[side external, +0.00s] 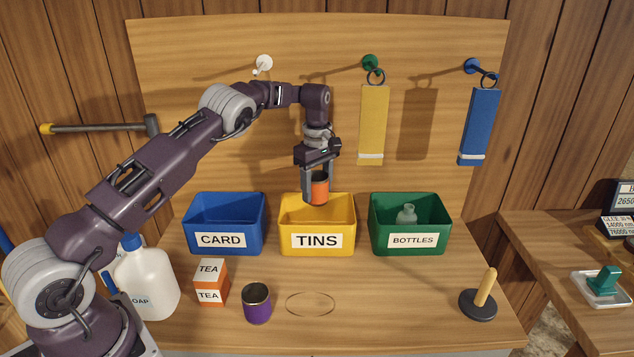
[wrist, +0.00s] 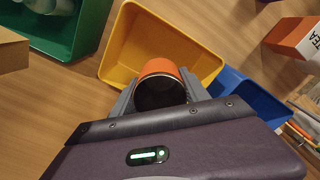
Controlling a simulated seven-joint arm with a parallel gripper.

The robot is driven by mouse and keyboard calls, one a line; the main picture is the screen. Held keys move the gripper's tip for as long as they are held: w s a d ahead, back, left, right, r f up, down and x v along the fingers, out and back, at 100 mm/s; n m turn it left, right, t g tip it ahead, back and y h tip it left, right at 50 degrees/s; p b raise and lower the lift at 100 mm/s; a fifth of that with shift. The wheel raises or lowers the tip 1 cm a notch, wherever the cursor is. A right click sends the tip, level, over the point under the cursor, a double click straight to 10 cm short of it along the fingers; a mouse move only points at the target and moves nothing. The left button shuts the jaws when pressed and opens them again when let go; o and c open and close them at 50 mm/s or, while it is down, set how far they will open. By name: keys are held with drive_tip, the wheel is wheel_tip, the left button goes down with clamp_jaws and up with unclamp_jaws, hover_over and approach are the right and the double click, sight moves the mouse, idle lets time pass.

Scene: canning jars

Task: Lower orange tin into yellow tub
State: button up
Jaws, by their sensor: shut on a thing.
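The orange tin (side external: 319,187) is held upright between the fingers of my gripper (side external: 318,196), which is shut on it. The tin hangs over the yellow tub (side external: 317,210) labelled TINS, its lower end around the height of the tub's rim; I cannot tell how far inside it is. In the wrist view the orange tin (wrist: 160,72) shows its dark open end between my gripper's fingers (wrist: 155,92), with the yellow tub (wrist: 128,45) around and beyond it. The floor of the tub seen there looks empty.
The blue CARD tub (side external: 224,210) stands left and the green BOTTLES tub (side external: 411,210) right, holding a bottle (side external: 406,214). Yellow (side external: 373,122) and blue (side external: 479,125) tags hang behind.

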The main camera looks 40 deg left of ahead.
drive_tip(key=shift+f, duration=4.05)
drive_tip(key=shift+f, duration=2.5)
drive_tip(key=o, duration=1.4)
drive_tip(key=shift+o, duration=0.2)
drive_tip(key=shift+r, duration=0.1)
